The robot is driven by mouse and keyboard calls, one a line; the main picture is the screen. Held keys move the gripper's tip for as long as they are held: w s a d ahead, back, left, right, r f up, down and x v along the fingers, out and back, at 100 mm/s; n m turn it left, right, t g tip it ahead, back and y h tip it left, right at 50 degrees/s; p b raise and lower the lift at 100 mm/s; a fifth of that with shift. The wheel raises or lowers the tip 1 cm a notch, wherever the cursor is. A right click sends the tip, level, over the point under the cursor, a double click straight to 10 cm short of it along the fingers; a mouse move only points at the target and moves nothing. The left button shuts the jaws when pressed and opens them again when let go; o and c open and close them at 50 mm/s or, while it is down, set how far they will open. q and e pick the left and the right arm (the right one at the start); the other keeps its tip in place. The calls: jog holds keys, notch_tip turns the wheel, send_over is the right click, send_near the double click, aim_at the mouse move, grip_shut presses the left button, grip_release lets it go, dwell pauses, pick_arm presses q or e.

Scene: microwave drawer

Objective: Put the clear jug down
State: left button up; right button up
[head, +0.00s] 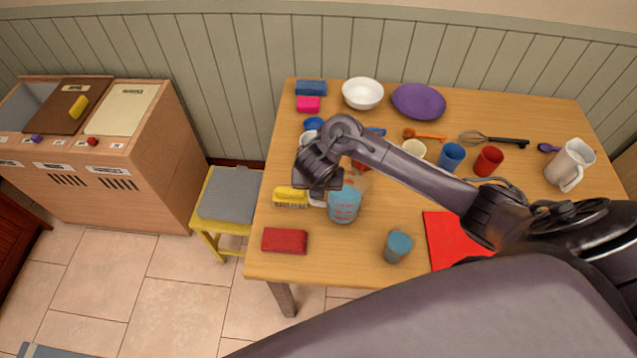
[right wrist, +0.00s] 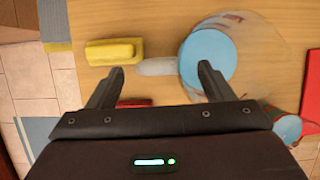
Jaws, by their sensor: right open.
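The clear jug (head: 344,206), with pale blue contents and red marks on its side, appears to stand upright on the wooden table, left of the middle. In the right wrist view the jug (right wrist: 208,57) shows from above as a blue disc in a clear rim. My right gripper (head: 322,188) is over the table at the jug's left. In the wrist view its jaws (right wrist: 160,72) are open, with a pale elongated piece between them, perhaps the jug's handle. The right-hand finger overlaps the jug's edge; I cannot tell if it touches. My left gripper is not in view.
A yellow brush (head: 290,197) lies close left of the jug, and a red block (head: 285,240) is nearer the front-left edge. A blue-topped cup (head: 398,246) and red mat (head: 450,238) are to the right. Cups, a white bowl (head: 362,93) and a purple plate (head: 418,101) are behind.

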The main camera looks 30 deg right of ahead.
jog(key=p+v, duration=0.7)
jog(key=v, duration=0.3)
jog(key=shift+p, duration=0.35)
